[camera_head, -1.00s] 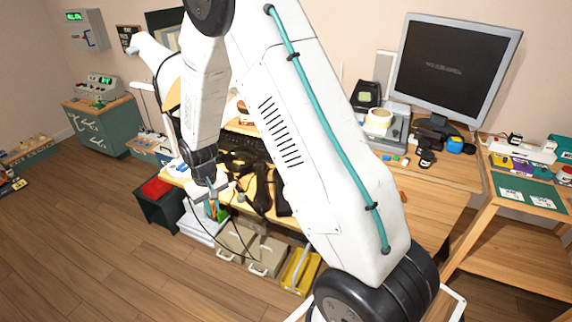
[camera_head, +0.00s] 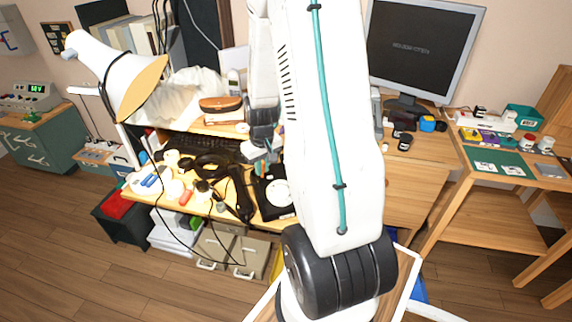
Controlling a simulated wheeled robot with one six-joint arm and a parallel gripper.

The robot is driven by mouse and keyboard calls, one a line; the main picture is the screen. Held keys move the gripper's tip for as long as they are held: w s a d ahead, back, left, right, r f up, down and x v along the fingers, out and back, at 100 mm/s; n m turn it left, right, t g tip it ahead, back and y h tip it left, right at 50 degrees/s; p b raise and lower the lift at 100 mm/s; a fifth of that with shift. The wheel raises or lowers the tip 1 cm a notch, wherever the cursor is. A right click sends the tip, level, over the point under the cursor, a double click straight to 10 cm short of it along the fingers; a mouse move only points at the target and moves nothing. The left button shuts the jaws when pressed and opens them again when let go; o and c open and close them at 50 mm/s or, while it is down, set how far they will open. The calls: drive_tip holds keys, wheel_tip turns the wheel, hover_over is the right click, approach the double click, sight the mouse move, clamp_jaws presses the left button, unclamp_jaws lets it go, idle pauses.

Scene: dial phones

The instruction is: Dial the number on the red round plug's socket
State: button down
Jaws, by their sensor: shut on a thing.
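A black dial phone (camera_head: 276,194) with a pale round dial sits on the desk, partly hidden by my arm. A black handset-like piece (camera_head: 240,192) lies just left of it. My gripper (camera_head: 260,158) is above the desk, a little up and left of the dial, apart from it as far as I can see. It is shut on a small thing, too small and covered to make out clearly. A small red item (camera_head: 185,197) lies among white and blue items on the desk's left. I cannot make out a red round plug, its socket or a number.
A white lamp (camera_head: 100,65) leans over the desk's left side. A brown case (camera_head: 221,104) and a cordless handset (camera_head: 233,82) sit on the shelf behind. A monitor (camera_head: 420,48) stands on the right. Black cables hang before the drawers.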

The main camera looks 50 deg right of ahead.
drive_tip(key=s+d+m, duration=0.1)
drive_tip(key=s+d, duration=0.3)
drive_tip(key=s, duration=0.2)
drive_tip(key=shift+w+d+f, duration=0.2)
drive_tip(key=shift+d+f, duration=0.05)
drive_tip(key=shift+f, duration=0.35)
drive_tip(key=shift+w+d+f, duration=0.2)
drive_tip(key=shift+f, duration=0.35)
drive_tip(key=shift+w+d+f, duration=0.2)
drive_tip(key=shift+d+f, duration=0.05)
drive_tip(key=shift+f, duration=0.35)
drive_tip(key=shift+w+f, duration=0.1)
drive_tip(key=shift+f, duration=0.25)
drive_tip(key=shift+w+d+f, duration=0.15)
drive_tip(key=shift+d+f, duration=0.05)
drive_tip(key=shift+f, duration=0.25)
drive_tip(key=shift+s+d+f, duration=0.1)
drive_tip(key=shift+s+f, duration=0.05)
drive_tip(key=shift+s, duration=0.5)
